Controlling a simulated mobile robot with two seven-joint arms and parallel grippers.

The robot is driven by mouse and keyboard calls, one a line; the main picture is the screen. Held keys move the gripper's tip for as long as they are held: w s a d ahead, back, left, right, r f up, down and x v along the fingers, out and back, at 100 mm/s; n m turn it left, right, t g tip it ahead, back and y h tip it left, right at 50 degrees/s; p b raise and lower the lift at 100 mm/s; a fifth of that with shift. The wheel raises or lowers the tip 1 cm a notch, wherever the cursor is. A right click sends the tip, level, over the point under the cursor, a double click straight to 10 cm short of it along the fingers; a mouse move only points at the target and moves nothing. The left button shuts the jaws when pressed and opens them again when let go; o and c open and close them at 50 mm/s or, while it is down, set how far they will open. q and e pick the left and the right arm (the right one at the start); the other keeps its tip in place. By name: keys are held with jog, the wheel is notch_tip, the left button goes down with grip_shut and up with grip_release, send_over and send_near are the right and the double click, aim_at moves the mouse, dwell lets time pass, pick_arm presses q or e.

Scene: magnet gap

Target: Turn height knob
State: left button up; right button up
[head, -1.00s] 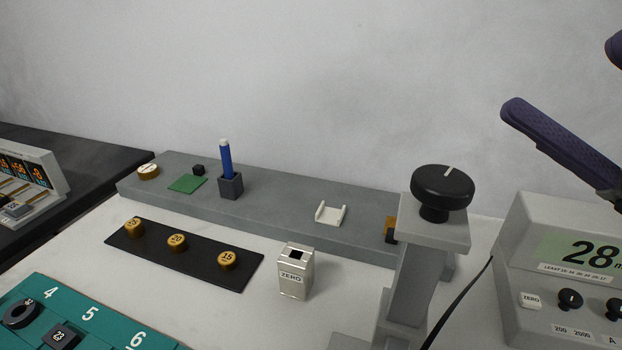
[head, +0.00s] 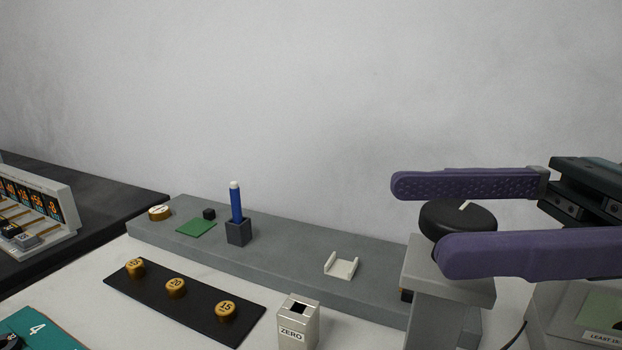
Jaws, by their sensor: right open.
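The black height knob (head: 452,217), with a white mark on its top, sits on top of a grey post (head: 447,269) at the right. My right gripper (head: 415,217) comes in from the right with its two purple fingers spread. One finger is behind the knob and the other is in front of it, covering the knob's lower right part. The gripper is open around the knob; I cannot tell whether either finger touches it. My left gripper is out of view.
A silver ZERO box (head: 299,322) stands left of the post. A grey shelf (head: 285,254) carries a blue rod (head: 236,204) in a holder and a white cradle (head: 341,266). A black strip (head: 198,308) holds brass weights. A meter (head: 580,318) stands at the right, partly covered.

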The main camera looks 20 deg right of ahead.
jog(key=shift+w+a, duration=0.1)
jog(key=shift+a, duration=0.1)
jog(key=shift+c, duration=0.2)
grip_shut()
dwell(0.4)
